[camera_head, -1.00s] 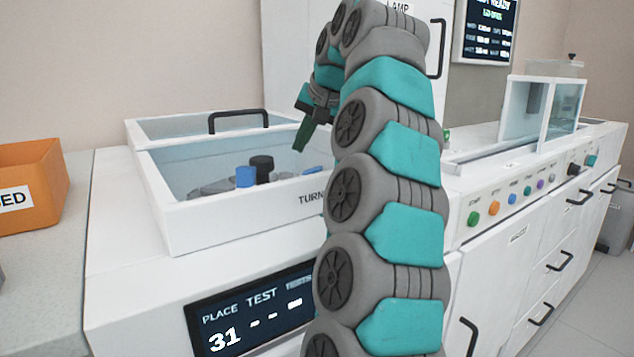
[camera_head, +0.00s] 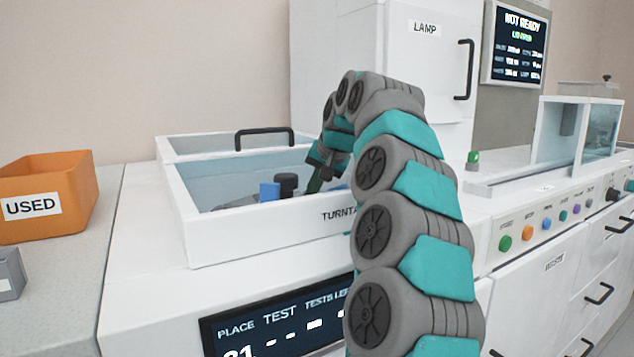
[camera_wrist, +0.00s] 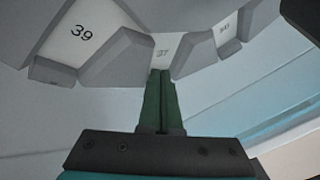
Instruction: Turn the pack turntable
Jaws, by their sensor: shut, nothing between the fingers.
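The pack turntable shows in the head view as a grey disc (camera_head: 236,203) low inside a white open-topped box (camera_head: 200,252). A black knob (camera_head: 287,183) and a blue block (camera_head: 268,192) stand up from it. In the wrist view the turntable's rim (camera_wrist: 125,52) has grey blocks between white places numbered 39, 37 and another hard to read. My gripper (camera_wrist: 161,78) is shut and empty, its green fingertips at the rim by place 37, between two grey blocks. I cannot tell whether they touch. In the head view my gripper (camera_head: 316,184) reaches into the box and my arm hides its right part.
A screen (camera_head: 280,322) on the box's front reads PLACE and TEST. An orange bin (camera_head: 45,198) marked USED stands at the left. A lamp cabinet (camera_head: 425,80) stands behind my arm. Coloured buttons (camera_head: 528,233) line the bench at the right.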

